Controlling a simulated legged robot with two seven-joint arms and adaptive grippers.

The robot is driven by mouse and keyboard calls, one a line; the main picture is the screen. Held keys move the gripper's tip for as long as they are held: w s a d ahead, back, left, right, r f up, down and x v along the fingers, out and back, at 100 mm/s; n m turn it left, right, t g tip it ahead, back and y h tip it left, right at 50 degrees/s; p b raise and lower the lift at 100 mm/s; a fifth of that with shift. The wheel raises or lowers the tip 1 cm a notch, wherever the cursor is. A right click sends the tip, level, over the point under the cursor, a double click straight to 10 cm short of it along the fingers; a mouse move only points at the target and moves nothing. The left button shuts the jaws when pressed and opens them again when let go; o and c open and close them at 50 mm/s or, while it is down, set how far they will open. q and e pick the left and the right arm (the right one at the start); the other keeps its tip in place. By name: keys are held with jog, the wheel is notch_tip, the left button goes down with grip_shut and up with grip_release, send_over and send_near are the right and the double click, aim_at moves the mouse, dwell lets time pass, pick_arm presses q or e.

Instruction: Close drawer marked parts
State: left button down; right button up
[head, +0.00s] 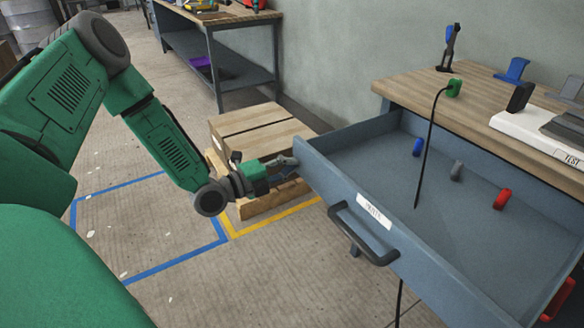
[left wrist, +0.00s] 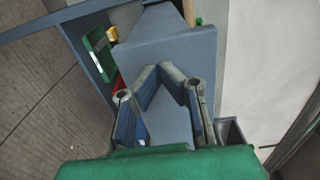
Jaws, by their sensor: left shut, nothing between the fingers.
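The blue-grey drawer (head: 345,185) stands pulled far out of the workbench (head: 450,105). Its front has a black bar handle (head: 362,235) and a white label (head: 375,211), too small to read surely. My left gripper (head: 290,166) is at the drawer's left front corner, shut with nothing between its fingers. I cannot tell whether it touches the drawer. In the left wrist view, the gripper fingers (left wrist: 162,75) are in front of a blue-grey surface, which looks like part of the drawer. My right gripper is not in view.
Blue (head: 417,147), grey (head: 456,170) and red (head: 502,198) small parts lie in the drawer. A black cable (head: 427,140) hangs over it from a green part on the bench. A wooden crate (head: 258,130) on a pallet stands behind my left gripper. Open floor lies left.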

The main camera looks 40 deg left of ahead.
pick_arm(q)
jog(key=shift+w, duration=0.15)
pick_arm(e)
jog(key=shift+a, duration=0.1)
pick_arm(q)
jog(key=shift+d+r, duration=0.1)
jog(key=shift+d, duration=0.15)
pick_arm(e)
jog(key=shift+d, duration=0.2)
